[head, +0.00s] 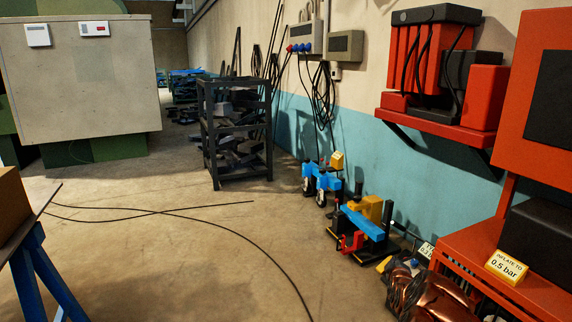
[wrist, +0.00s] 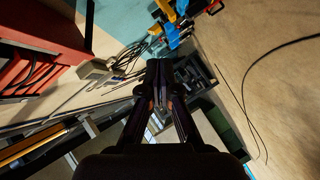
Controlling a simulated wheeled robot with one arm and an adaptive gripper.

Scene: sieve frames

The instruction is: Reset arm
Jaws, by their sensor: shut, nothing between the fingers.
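My gripper (wrist: 158,95) shows in the wrist view, with its dark fingers closed together in the middle of the picture. Nothing is between the fingers. Past the fingertips are the wall, the floor and a dark shelf rack (wrist: 195,75), all seen tilted. The arm and gripper do not show in the head view.
In the head view, an orange bench (head: 520,275) with a yellow sign stands at the right. Blue and yellow devices (head: 365,222) stand along the wall. A dark rack (head: 236,135) stands behind. A blue-legged table (head: 45,270) is at left. A cable (head: 240,237) crosses the open floor.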

